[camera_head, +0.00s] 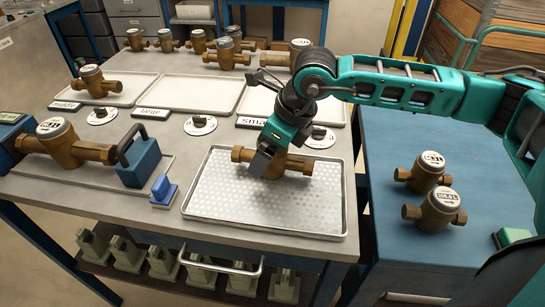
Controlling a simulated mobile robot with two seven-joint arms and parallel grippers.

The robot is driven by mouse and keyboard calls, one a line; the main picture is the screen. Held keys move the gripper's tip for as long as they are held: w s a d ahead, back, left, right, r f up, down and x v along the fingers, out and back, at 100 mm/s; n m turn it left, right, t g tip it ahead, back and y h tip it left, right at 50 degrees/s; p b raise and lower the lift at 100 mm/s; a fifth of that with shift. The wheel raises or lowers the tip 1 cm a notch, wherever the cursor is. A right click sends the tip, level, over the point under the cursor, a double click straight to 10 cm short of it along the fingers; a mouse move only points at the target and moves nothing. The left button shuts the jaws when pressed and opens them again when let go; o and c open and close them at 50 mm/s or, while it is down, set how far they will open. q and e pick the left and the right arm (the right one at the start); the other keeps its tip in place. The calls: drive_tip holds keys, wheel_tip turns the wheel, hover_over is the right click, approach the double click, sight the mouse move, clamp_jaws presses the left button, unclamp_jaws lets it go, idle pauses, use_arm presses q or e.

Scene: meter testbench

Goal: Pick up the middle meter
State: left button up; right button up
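A brass meter (299,165) lies on the perforated metal tray (270,212) at the front of the bench. My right gripper (263,163) reaches down over this meter's middle and hides its top. I cannot tell whether the fingers are closed on it. Another brass meter (94,81) lies on the white tray (120,98) behind a label (66,106) that seems to read "middle". A larger brass meter (62,146) sits in the test fixture at left, and two smaller meters (430,171) (434,209) stand on the blue table. My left gripper is not in view.
White trays labelled "large" (180,94) and "small" (320,108) look empty where visible. Several meters (227,54) stand along the back.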

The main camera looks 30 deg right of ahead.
drive_tip(key=shift+c, duration=0.3)
drive_tip(key=c, duration=1.5)
drive_tip(key=shift+w+r, duration=0.1)
drive_tip(key=shift+r, duration=0.05)
drive_tip(key=shift+c, duration=0.4)
drive_tip(key=shift+r, duration=0.1)
